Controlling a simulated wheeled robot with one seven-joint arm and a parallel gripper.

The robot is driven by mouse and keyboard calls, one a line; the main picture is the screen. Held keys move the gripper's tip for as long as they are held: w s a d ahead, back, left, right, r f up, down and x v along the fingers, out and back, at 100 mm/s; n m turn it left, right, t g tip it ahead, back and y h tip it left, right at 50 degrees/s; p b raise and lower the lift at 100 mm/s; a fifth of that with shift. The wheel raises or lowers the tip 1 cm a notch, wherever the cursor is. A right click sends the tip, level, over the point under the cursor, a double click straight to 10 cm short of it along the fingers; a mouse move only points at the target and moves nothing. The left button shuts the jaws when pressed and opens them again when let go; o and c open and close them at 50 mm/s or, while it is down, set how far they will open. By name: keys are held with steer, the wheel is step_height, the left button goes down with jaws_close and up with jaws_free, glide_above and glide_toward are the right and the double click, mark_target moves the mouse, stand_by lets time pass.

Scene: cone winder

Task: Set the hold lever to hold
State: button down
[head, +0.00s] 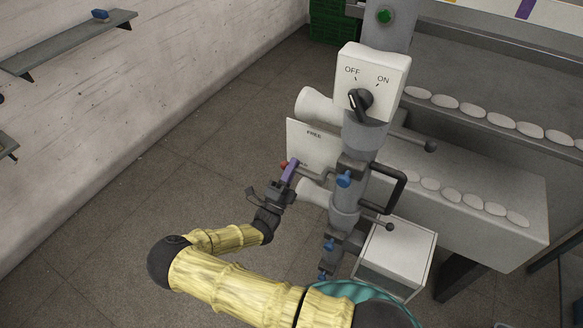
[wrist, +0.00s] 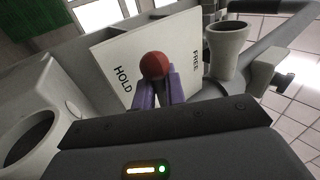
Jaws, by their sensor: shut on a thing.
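The hold lever ends in a red ball knob (wrist: 155,66), seen in the wrist view in front of a white plate (wrist: 112,48) lettered HOLD and FREE. The knob appears between the two words, HOLD to its left and FREE to its right. My gripper (wrist: 158,88) has its purple fingers closed around the lever just below the knob. In the head view my gripper (head: 290,171) is at the lower part of the plate (head: 308,146). FREE is readable at the plate's top there; the lower lettering is mostly hidden. A little of the red knob (head: 283,163) shows beside the fingers.
The grey machine post carries a white OFF/ON switch box (head: 384,75) above the plate. Pale cones (head: 314,104) project beside the post. A black bent handle (head: 398,180) and blue knobs (head: 344,180) are close on the right. Open floor (head: 170,195) lies to the left.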

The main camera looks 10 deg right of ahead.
steer(key=shift+w+a, duration=0.1)
steer(key=shift+a, duration=0.1)
steer(key=c, duration=1.5)
jaws_free()
steer(key=shift+w+a+f, duration=0.1)
steer(key=b+v, duration=0.7)
steer(key=v, duration=1)
steer(key=shift+s, duration=0.25)
steer(key=shift+f, duration=0.15)
